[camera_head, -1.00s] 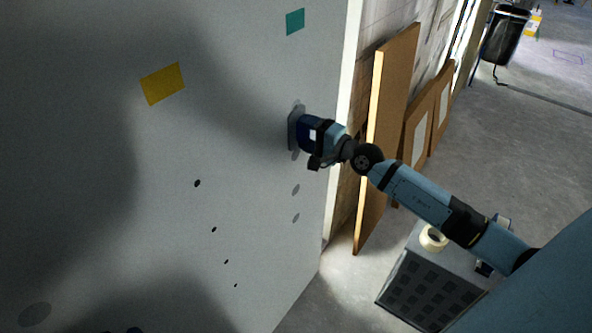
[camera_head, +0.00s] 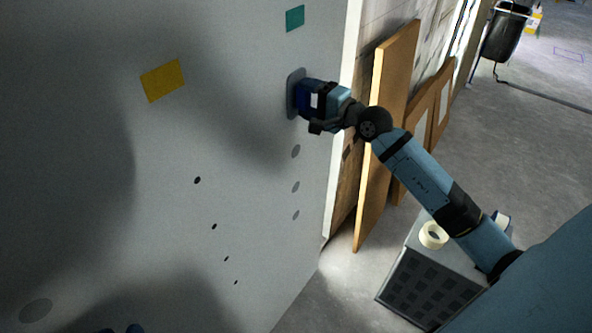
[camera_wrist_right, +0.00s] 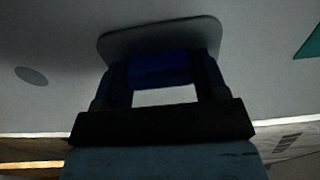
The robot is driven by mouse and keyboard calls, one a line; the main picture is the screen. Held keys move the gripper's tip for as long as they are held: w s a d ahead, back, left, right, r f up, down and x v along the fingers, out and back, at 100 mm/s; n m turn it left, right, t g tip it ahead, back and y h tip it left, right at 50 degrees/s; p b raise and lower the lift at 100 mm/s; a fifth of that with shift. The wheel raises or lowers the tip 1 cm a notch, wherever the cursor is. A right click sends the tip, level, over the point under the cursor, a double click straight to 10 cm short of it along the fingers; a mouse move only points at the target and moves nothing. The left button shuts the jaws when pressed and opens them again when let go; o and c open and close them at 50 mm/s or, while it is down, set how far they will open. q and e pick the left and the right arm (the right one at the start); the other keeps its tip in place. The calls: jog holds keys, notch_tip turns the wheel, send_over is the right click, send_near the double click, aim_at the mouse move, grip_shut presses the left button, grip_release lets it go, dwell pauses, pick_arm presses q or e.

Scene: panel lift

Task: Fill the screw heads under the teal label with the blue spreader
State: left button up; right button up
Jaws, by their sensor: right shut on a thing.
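The teal label (camera_head: 295,18) is on the upper right of the grey panel (camera_head: 235,130). Below it, in a column, are grey round spots, the upper one (camera_head: 296,151), the middle one (camera_head: 296,187) and the lower one (camera_head: 295,215). My right gripper (camera_head: 318,99) is shut on the blue spreader (camera_head: 303,97), between the label and the upper spot. The spreader's grey plate (camera_wrist_right: 160,35) lies flat at or very near the panel; contact is unclear. It hides the panel behind it. One grey spot (camera_wrist_right: 31,76) shows beside it in the wrist view. My left gripper is not identifiable.
A yellow label (camera_head: 163,81) has several dark spots (camera_head: 197,180) below it. Brown boards (camera_head: 390,110) lean right of the panel's edge. A grey box (camera_head: 430,285) with a tape roll (camera_head: 433,235) stands below my right arm. Floor at the right is open.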

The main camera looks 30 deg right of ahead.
dwell(0.3)
jog(key=shift+s+d, duration=0.1)
jog(key=shift+s, duration=0.15)
jog(key=b+v, duration=0.1)
jog(key=v, duration=0.2)
jog(key=shift+s+d+b, duration=0.1)
jog(key=shift+s+b, duration=0.15)
jog(key=shift+b, duration=0.05)
jog(key=shift+b+v, duration=0.35)
jog(key=shift+v, duration=0.45)
jog(key=shift+s+d, duration=0.25)
jog(key=shift+s, duration=0.35)
jog(key=shift+a, duration=0.1)
